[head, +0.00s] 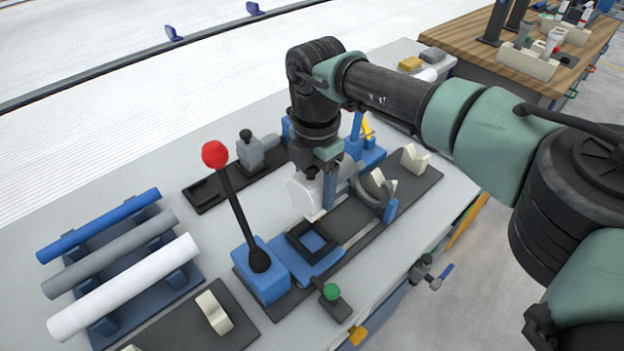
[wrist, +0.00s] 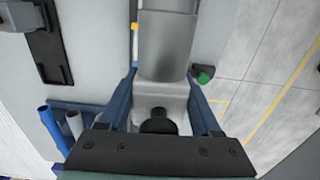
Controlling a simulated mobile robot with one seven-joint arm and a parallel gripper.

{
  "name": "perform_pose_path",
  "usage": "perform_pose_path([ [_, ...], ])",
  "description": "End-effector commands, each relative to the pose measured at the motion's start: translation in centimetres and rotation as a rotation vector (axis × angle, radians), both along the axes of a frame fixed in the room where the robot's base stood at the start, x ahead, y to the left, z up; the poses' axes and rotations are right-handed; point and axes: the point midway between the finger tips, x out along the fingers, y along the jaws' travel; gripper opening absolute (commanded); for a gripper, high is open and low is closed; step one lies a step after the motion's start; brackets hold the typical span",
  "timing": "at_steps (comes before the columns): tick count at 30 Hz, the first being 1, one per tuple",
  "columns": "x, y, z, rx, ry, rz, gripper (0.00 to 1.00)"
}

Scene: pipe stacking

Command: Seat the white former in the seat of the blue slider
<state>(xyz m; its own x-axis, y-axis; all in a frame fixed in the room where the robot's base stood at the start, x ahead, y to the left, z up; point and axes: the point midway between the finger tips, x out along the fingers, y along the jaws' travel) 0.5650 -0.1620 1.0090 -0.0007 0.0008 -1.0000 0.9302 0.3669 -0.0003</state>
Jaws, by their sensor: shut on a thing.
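My gripper (head: 328,188) is shut on the white former (head: 304,196) and holds it above the bench fixture. In the wrist view, the white former (wrist: 172,97) with its black knob is between the two blue fingers of my gripper (wrist: 162,98). The blue slider (head: 324,264) lies on a dark base, in front of the former in the head view. Its square, dark-rimmed seat (head: 312,241) is empty and faces up. The former is apart from the seat, a little beyond it. The slider is not clearly visible in the wrist view.
A lever with a red ball (head: 215,154) stands left of the slider, and a green knob (head: 331,291) is in front. A rack holds blue, grey and white pipes (head: 125,285) at left. A grey former (head: 258,150) stands on a black tray behind. Cream V-blocks (head: 415,159) stand right.

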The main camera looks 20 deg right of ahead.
Motion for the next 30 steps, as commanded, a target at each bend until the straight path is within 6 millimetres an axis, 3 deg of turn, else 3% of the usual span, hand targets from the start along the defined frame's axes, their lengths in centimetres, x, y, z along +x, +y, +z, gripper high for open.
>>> perform_pose_path([
  [8,0.1,0.0,-0.5,0.000,-0.001,-0.031,0.00],
  [30,0.1,0.0,-6.0,-0.001,-0.001,-0.028,0.00],
])
